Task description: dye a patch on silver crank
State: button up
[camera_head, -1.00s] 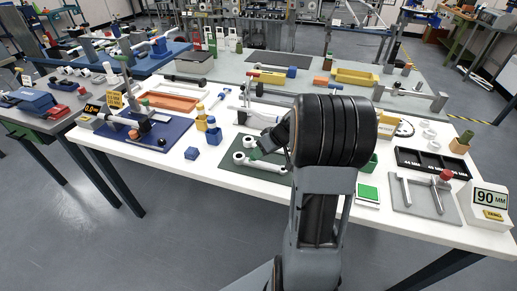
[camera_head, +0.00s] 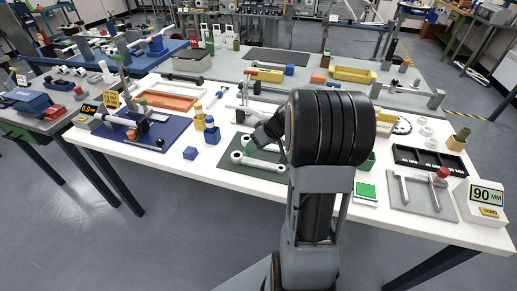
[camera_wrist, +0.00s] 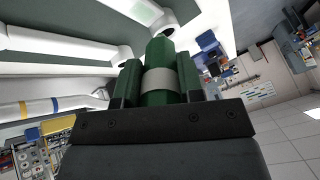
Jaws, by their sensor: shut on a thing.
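My gripper (camera_wrist: 157,88) is shut on a green cylinder with a pale grey band (camera_wrist: 158,82), a dye tool by its look. In the head view my gripper (camera_head: 268,132) is partly hidden behind my arm, above the green mat (camera_head: 225,170). A silver crank (camera_head: 245,159) lies on that mat, with round eyes at its ends, just below my gripper. In the wrist view pale silver bars with round ends (camera_wrist: 75,45) lie close to the cylinder's tip. I cannot tell whether the tip touches one, and no dye patch can be made out.
A blue board with a fixture (camera_head: 140,128) and yellow and blue blocks (camera_head: 211,135) stand to the left. A black tray (camera_head: 430,160), a grey plate (camera_head: 412,195) and a 90 mm display (camera_head: 482,200) stand to the right. The white table's front edge is near.

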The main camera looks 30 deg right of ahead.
jog(key=shift+d+r+p, duration=0.2)
jog(key=shift+r+p, duration=0.2)
jog(key=shift+r, duration=0.45)
jog(key=shift+r+p, duration=0.9)
jog(key=shift+r, duration=1.05)
jog(key=shift+f, duration=0.1)
jog(key=shift+w+a+f+b, duration=0.1)
jog(key=shift+a+f+b, duration=0.2)
jog(key=shift+b, duration=0.4)
jog(key=shift+d, duration=0.1)
